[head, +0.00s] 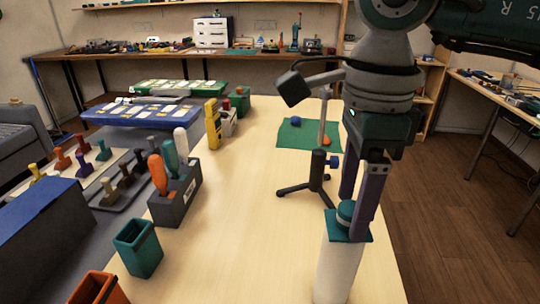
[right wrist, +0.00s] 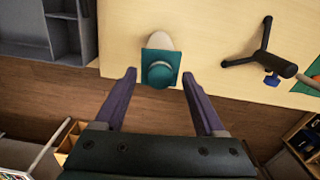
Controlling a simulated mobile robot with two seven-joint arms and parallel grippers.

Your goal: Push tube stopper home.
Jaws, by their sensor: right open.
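A white tube (head: 338,272) stands upright at the near right edge of the table. A teal square collar (head: 334,229) sits at its top, and a round teal stopper (head: 345,210) stands up from the collar. In the right wrist view the stopper (right wrist: 160,74) and the square collar (right wrist: 158,56) show ahead, between the fingertips. My right gripper (head: 353,215) points down with its purple fingers apart and empty. In the head view its fingertips overlap the stopper and collar; I cannot tell if they touch. How deep the stopper sits is hidden. My left gripper is not in view.
A black tripod stand (head: 317,180) with a blue knob stands just behind the tube. A green mat (head: 300,140) lies farther back. A tool block (head: 175,200), a teal cup (head: 138,247) and an orange cup (head: 98,290) line the left. The table's middle is clear.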

